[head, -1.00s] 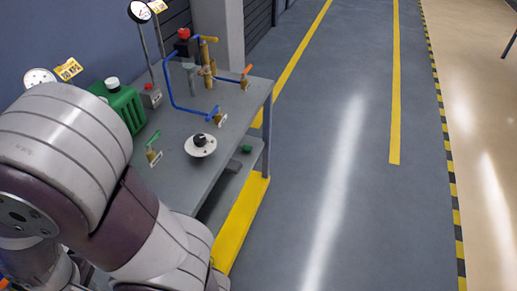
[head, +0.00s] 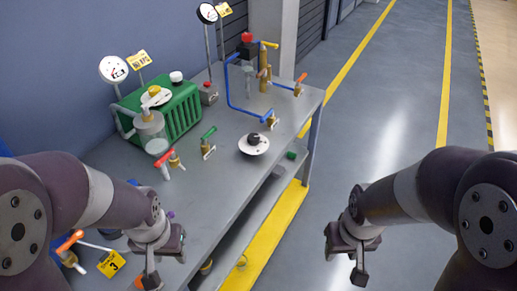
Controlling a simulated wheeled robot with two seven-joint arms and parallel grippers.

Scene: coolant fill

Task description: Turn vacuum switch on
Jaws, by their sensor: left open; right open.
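A black rotary knob on a round white plate (head: 254,145) sits on the grey workbench (head: 222,185) near its right edge. A small grey box with a red top (head: 208,93) stands farther back, beside the green ribbed unit (head: 181,113). I cannot tell from labels which of these is the vacuum switch. My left gripper (head: 166,270) is open and empty, over the near part of the bench, well short of the knob. My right gripper (head: 344,264) is open and empty, over the floor to the right of the bench.
Gauges (head: 113,69) on posts stand at the back. Blue piping (head: 230,88) and brass fittings (head: 264,75) rise at the far end. A yellow "3" tag (head: 111,264) lies near left. The right floor is clear.

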